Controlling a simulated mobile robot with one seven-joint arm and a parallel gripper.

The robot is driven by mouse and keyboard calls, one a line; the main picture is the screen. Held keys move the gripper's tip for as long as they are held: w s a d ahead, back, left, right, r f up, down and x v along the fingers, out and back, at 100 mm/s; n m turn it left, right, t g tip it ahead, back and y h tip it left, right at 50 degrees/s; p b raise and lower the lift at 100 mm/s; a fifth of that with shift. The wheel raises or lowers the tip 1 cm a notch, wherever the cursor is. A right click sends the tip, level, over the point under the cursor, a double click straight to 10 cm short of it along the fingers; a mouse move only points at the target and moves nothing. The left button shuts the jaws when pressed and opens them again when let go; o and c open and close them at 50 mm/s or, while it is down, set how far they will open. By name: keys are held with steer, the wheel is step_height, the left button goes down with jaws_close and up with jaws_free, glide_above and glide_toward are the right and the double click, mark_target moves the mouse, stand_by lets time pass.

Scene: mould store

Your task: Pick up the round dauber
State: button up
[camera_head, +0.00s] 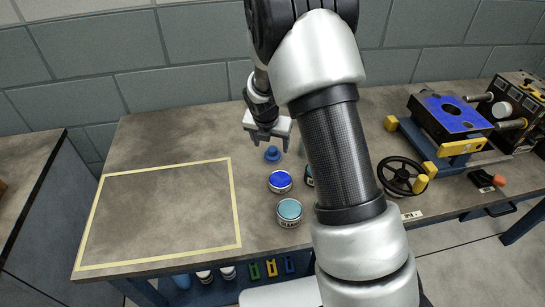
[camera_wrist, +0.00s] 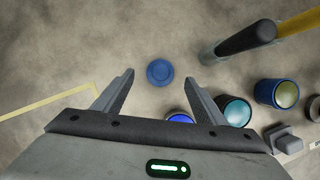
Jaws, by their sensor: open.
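The round dauber (camera_head: 272,154) is a small blue disc with a knob on top. It stands on the grey bench, right of the taped area, and also shows in the wrist view (camera_wrist: 160,72). My gripper (camera_head: 269,141) is above and just behind it in the head view. In the wrist view my gripper (camera_wrist: 159,77) is open and empty, with the dauber seen between and slightly beyond its fingertips. I cannot tell the exact height gap. Nothing hides the dauber in the wrist view.
A blue-topped tin (camera_head: 280,182) and a teal-topped tin (camera_head: 289,212) stand in front of the dauber. A dark-ended cylinder (camera_wrist: 240,40) is right of it. A handwheel (camera_head: 400,177) and blue mould (camera_head: 450,115) are farther right. The yellow-taped area (camera_head: 160,215) is empty.

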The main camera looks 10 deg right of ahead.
mark_target(273, 149)
steer(key=b+x, duration=0.1)
steer(key=x, duration=0.4)
steer(key=shift+w+d+f, duration=0.15)
steer(key=shift+w+f, duration=0.05)
steer(key=shift+f, duration=0.15)
steer(key=c, duration=1.3)
steer(key=shift+o, duration=0.2)
step_height(273, 149, up, 10)
steer(key=shift+r+p, duration=0.1)
steer(key=shift+p, duration=0.9)
steer(key=o, duration=0.5)
steer(key=shift+c, duration=1.3)
